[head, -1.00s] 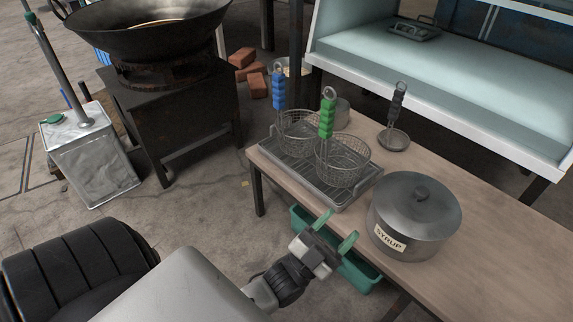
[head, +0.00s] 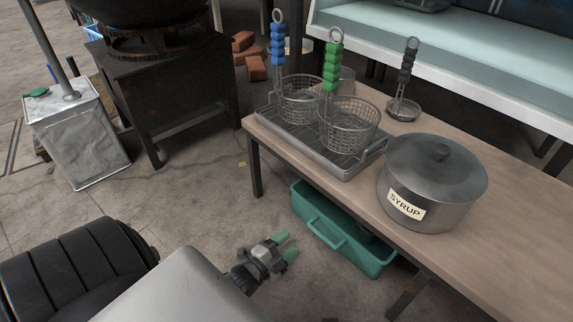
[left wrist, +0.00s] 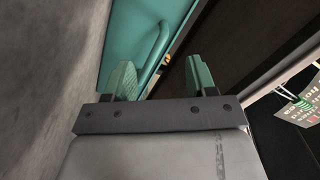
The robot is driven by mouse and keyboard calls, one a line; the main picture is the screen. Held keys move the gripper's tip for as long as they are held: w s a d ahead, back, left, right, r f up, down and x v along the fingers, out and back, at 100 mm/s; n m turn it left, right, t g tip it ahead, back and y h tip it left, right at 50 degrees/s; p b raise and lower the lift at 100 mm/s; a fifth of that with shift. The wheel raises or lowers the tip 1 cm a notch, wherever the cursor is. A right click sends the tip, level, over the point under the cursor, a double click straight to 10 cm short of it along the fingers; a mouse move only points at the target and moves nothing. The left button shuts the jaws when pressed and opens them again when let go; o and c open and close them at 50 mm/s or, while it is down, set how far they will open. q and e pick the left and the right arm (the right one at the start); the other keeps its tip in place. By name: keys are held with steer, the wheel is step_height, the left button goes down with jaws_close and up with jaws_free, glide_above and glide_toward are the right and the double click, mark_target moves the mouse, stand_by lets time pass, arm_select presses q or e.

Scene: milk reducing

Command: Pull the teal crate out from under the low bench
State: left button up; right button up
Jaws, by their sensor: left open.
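The teal crate (head: 328,236) sits on the floor under the low bench (head: 262,142), partly hidden by the bench top. A bar handle runs along its side facing me. In the left wrist view the crate's teal wall (left wrist: 128,40) and its handle (left wrist: 154,52) are just ahead of the fingers. My left gripper (head: 287,246) is open and empty, low beside the crate, to its left and apart from it in the head view. In the left wrist view its green fingertips (left wrist: 160,78) are spread, with the handle showing between them. My right gripper is not in view.
On the bench stand a tray (head: 345,172) with two wire baskets, a lidded syrup pot (head: 432,185) and a small ladle (head: 404,105). A bench leg (head: 408,296) stands right of the crate. Floor left of the crate is clear; a metal can (head: 80,145) stands farther left.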

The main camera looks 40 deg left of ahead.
mark_target(313, 222)
arm_select(q)
steer(key=shift+w, duration=0.1)
steer(key=shift+w+d+f+b, duration=0.1)
steer(key=shift+w+b, duration=0.25)
steer(key=shift+b, duration=0.05)
steer(key=w+b, duration=0.1)
steer(key=w, duration=0.1)
steer(key=w+b, duration=0.2)
steer(key=w, duration=0.1)
steer(key=w+b, duration=0.2)
steer(key=w, duration=0.1)
steer(key=shift+w+d+f, duration=0.1)
steer(key=shift+d, duration=0.3)
steer(key=shift+w+d+r+b, duration=0.1)
steer(key=shift+w+r+b, duration=0.1)
steer(key=shift+w+b, duration=0.5)
steer(key=shift+w, duration=0.15)
jaws_close()
